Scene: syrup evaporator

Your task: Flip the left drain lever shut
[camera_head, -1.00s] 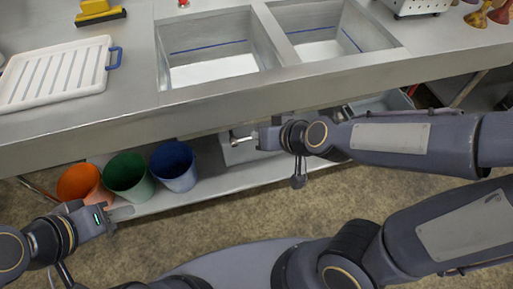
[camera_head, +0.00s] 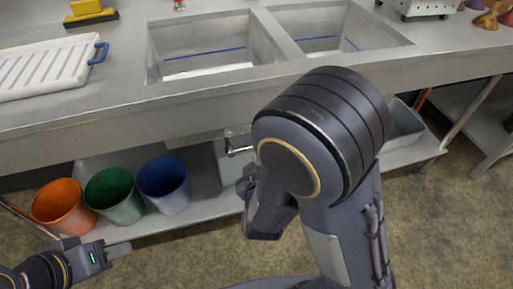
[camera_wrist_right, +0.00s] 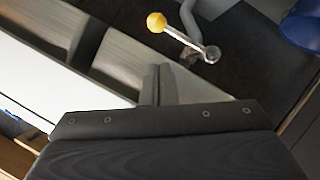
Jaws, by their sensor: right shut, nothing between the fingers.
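A drain lever, a thin silver rod with a yellow ball knob (camera_wrist_right: 156,22), shows at the top of the right wrist view. Its rod slants down to the right to a pivot, with a grey pipe beside it. My right gripper (camera_wrist_right: 155,85) is shut and empty, below the lever and apart from it. In the head view a silver metal piece (camera_head: 240,150) shows under the left basin; the knob is not visible there, and my right arm hides most of the right gripper. My left gripper (camera_head: 95,244) is open and empty at the lower left, in front of the buckets.
Orange (camera_head: 60,206), green (camera_head: 114,197) and blue (camera_head: 163,184) buckets stand on the lower shelf left of the lever area. The sink counter (camera_head: 110,125) overhangs them. A grey tub (camera_head: 402,125) sits on the shelf to the right. The floor in front is clear.

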